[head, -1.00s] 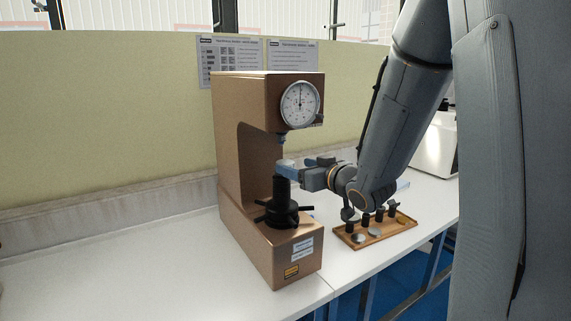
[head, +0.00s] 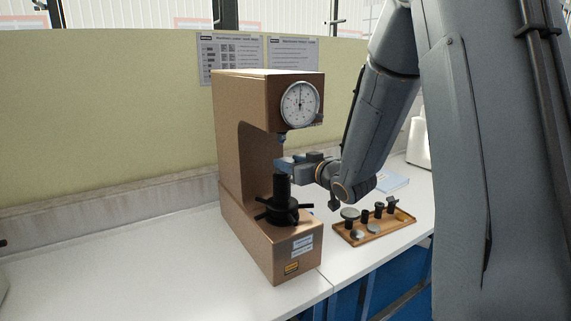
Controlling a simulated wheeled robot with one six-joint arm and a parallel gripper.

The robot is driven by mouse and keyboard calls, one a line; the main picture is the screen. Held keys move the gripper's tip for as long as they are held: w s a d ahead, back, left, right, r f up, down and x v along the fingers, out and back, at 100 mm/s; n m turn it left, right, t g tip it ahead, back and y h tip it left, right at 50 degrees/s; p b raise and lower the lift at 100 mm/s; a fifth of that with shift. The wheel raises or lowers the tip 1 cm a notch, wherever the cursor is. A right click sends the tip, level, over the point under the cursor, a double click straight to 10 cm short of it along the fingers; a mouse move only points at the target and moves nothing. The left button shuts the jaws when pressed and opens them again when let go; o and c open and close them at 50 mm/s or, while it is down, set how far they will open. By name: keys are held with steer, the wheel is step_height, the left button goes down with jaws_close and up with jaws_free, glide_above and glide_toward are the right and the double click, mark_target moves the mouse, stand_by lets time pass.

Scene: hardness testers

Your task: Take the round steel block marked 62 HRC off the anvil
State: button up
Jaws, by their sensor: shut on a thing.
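The brown hardness tester (head: 240,150) stands on the white bench with its dial (head: 300,104) facing me. Its black anvil post (head: 280,187) rises from a spoked handwheel (head: 284,213) under the indenter (head: 283,139). My gripper (head: 284,164) reaches in from the right between indenter and anvil. Its blue-grey fingers are shut on the round steel block, at or just above the anvil top. The block is hidden by the fingers, and its 62 HRC mark cannot be read. I cannot tell whether a gap separates block and anvil.
A wooden tray (head: 347,238) with several black posts and grey discs lies right of the tester. A blue booklet (head: 392,183) lies behind it, and a pale device (head: 419,143) stands at the far right.

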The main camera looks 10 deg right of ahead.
steer(key=shift+r, duration=0.2)
steer(key=shift+r, duration=0.5)
steer(key=b+v, duration=0.6)
steer(key=v, duration=0.9)
steer(key=shift+s+d+f, duration=0.15)
steer(key=shift+s+d, duration=0.05)
steer(key=shift+s, duration=0.1)
steer(key=b+v, duration=0.2)
steer(key=b, duration=0.4)
steer(key=shift+s+f, duration=0.15)
steer(key=shift+f, duration=0.05)
